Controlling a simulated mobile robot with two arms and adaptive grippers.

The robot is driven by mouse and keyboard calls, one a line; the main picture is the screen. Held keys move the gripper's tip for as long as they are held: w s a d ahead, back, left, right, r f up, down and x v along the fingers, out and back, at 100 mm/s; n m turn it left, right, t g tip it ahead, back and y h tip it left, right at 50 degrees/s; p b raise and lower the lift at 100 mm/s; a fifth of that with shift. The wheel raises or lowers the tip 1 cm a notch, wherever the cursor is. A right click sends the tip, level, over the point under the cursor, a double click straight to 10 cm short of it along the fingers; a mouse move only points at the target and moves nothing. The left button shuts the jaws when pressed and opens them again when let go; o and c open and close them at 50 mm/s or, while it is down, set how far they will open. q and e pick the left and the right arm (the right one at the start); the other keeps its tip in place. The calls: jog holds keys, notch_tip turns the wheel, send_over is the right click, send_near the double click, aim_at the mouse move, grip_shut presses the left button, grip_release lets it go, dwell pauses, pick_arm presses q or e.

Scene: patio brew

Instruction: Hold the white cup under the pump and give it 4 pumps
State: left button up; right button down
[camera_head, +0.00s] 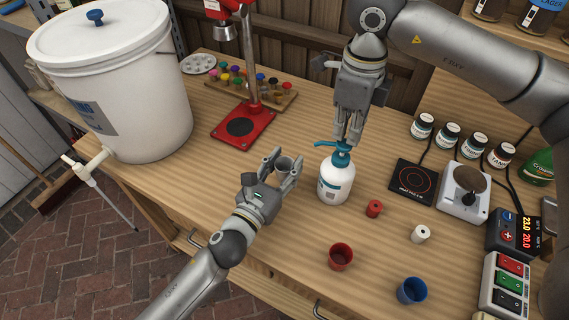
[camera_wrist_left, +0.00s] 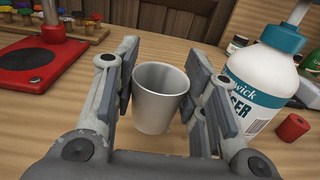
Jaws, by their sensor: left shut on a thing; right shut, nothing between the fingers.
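The white pump bottle (camera_head: 336,182) with a teal collar and pump head (camera_head: 338,147) stands upright on the wooden table; its lower part also shows in the left wrist view (camera_wrist_left: 262,85). My left gripper (camera_head: 282,166) is shut on the white cup (camera_head: 284,164), left of the bottle near the pump's spout side. In the left wrist view the cup (camera_wrist_left: 160,98) sits upright between the fingers, its inside looking empty. My right gripper (camera_head: 350,138) is shut and empty, pointing down right above the pump head. Whether its tips touch the head I cannot tell.
A red press stand (camera_head: 242,126) stands behind left. A black hot plate (camera_head: 413,181) and a scale (camera_head: 463,192) are right.

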aim_at(344, 143)
jog(key=shift+f, duration=0.35)
dwell(0.6)
jog(key=shift+f, duration=1.2)
jog(key=shift+r, duration=1.6)
jog(key=shift+r, duration=3)
